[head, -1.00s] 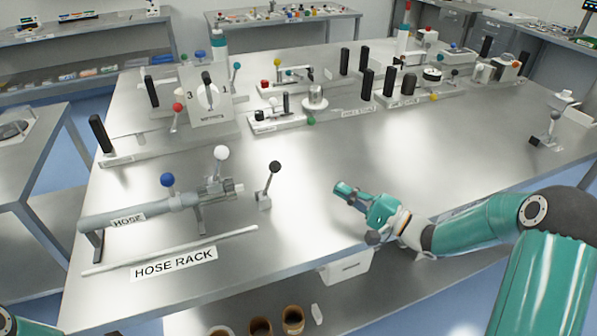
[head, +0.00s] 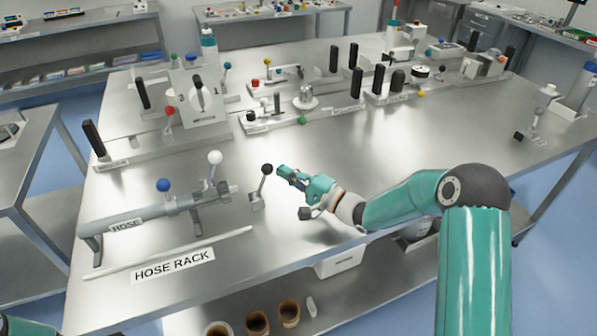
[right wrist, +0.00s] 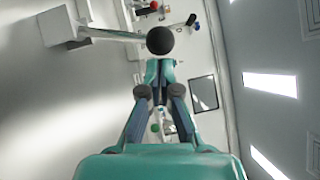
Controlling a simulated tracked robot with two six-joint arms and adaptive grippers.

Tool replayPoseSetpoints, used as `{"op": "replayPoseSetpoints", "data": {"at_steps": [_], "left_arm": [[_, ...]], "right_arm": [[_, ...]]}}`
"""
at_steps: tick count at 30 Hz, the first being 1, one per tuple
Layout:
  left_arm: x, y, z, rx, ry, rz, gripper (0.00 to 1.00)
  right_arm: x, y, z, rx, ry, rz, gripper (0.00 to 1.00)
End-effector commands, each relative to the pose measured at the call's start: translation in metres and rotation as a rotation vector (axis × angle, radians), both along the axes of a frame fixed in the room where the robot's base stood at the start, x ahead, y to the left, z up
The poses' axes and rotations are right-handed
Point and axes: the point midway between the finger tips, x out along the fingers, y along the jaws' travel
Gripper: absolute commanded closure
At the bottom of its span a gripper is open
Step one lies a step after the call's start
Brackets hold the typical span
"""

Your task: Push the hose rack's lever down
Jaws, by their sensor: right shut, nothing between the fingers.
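The hose rack holds a grey hose (head: 150,215) lying level, with a sign HOSE RACK (head: 173,264) in front. A blue-knobbed lever (head: 163,186) and a white-knobbed lever (head: 214,160) stand up from it. Just right of it, a lever with a black knob (head: 267,169) stands upright, leaning slightly right, on a small grey base. My right gripper (head: 282,171) is shut and empty, its tips just right of the black knob. In the right wrist view the black knob (right wrist: 160,40) is just beyond the fingertips (right wrist: 160,68); contact cannot be told. My left gripper is out of view.
A panel with a dial (head: 199,94) and other fixtures with black handles (head: 354,82) stand farther back. The table surface (head: 330,150) behind my right gripper is clear. Brown cups (head: 257,323) stand below the front edge.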

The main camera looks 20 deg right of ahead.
Motion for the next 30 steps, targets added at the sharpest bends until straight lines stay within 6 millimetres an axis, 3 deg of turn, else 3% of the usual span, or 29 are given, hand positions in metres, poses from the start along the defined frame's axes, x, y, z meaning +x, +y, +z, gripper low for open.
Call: {"op": "replayPoseSetpoints", "data": {"at_steps": [30], "left_arm": [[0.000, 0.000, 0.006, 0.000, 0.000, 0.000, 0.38]], "right_arm": [[0.000, 0.013, 0.010, -0.107, -0.004, 0.003, 1.00]]}}
